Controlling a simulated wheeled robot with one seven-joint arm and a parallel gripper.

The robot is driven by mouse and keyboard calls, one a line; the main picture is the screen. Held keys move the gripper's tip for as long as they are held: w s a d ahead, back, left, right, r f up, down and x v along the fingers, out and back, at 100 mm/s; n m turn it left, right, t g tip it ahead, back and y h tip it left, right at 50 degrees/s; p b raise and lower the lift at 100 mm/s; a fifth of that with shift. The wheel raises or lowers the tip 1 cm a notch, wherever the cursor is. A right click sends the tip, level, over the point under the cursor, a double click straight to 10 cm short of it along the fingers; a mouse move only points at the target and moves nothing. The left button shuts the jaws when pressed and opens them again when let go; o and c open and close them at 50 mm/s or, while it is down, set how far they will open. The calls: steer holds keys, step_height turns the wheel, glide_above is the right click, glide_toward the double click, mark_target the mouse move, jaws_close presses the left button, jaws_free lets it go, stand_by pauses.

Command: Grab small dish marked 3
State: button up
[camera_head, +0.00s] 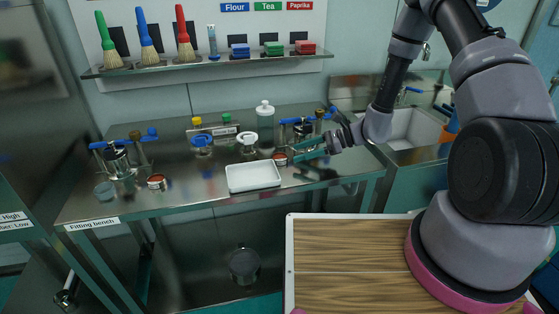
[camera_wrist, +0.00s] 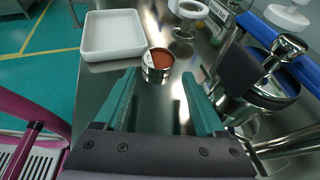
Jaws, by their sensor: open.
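A small round dish with reddish-brown contents and a white label (camera_wrist: 156,73) stands on the metal bench in the wrist view; it also shows in the head view (camera_head: 280,158). The number on its label is too small to read. My gripper (camera_wrist: 159,76) is open, with its two teal fingers pointing at this dish. The dish appears just beyond the fingertips, roughly centred between them, and is not held. In the head view my gripper (camera_head: 300,153) is low over the right part of the bench. Another similar dish (camera_head: 157,182) stands at the left of the bench; its mark is unreadable.
A white tray (camera_wrist: 112,52) lies left of the near dish. A metal device with blue parts (camera_wrist: 270,85) stands close to the right finger. A white ring-shaped stand (camera_wrist: 187,10) is behind the dish.

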mark_target(286, 156)
steer(key=x, duration=0.5)
steer(key=shift+a+r, duration=0.1)
steer(key=shift+a, duration=0.3)
steer(key=c, duration=1)
